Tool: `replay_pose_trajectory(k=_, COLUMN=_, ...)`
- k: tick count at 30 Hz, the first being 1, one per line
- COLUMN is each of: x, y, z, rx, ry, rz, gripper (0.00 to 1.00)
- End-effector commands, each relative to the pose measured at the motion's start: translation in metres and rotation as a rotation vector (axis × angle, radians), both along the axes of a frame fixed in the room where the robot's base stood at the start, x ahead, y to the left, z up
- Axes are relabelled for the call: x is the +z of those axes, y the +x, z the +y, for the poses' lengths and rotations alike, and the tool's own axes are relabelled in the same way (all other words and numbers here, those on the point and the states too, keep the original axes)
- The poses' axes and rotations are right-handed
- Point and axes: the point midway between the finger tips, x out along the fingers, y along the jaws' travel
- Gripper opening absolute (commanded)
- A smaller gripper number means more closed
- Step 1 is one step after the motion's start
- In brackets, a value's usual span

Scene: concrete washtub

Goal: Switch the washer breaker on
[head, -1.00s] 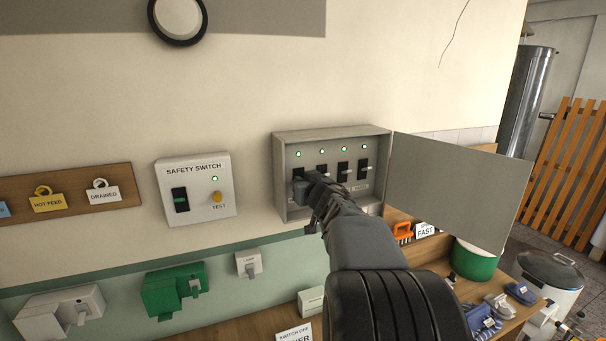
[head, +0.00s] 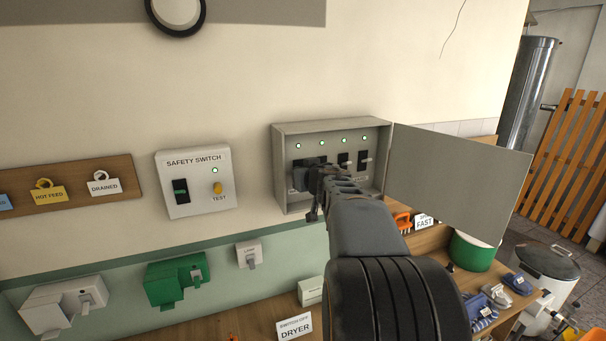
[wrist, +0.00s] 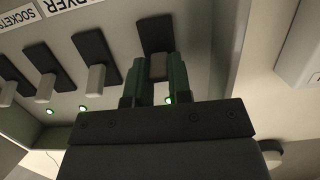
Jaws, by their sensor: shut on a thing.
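The open grey breaker box (head: 330,126) hangs on the wall, with a row of several black breakers and a lit green lamp above each. My gripper (head: 306,176) reaches into its left part and hides the breakers there. In the wrist view, which is turned over, my gripper (wrist: 159,64) has its green-sided fingers closed around the grey lever (wrist: 158,67) of the breaker at the row's end. That breaker's label is not in view, so its name cannot be read. Neighbouring levers (wrist: 96,78) stand free beside the fingers.
The box door (head: 460,182) stands open to the right. A safety switch (head: 194,183) is on the wall to the left, beside a tag board (head: 70,190). Below are a green socket (head: 175,283) and a bench with a dryer sign (head: 294,326).

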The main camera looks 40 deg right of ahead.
Motion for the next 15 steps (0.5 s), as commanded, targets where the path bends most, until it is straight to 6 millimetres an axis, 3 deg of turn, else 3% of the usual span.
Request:
replay_pose_trajectory(k=1, x=-0.0006, y=0.0001, z=0.0001, rx=0.001, ry=0.001, rz=0.001, gripper=0.00)
replay_pose_trajectory(k=2, x=-0.0006, y=0.0001, z=0.0001, rx=0.001, ry=0.001, rz=0.001, gripper=0.22)
replay_pose_trajectory(k=9, x=-0.0003, y=0.0001, z=0.0001, rx=0.001, ry=0.000, rz=0.000, gripper=0.45)
replay_pose_trajectory(k=15, x=0.0000, y=-0.0001, z=0.0000, rx=0.000, ry=0.000, rz=0.000, gripper=0.45)
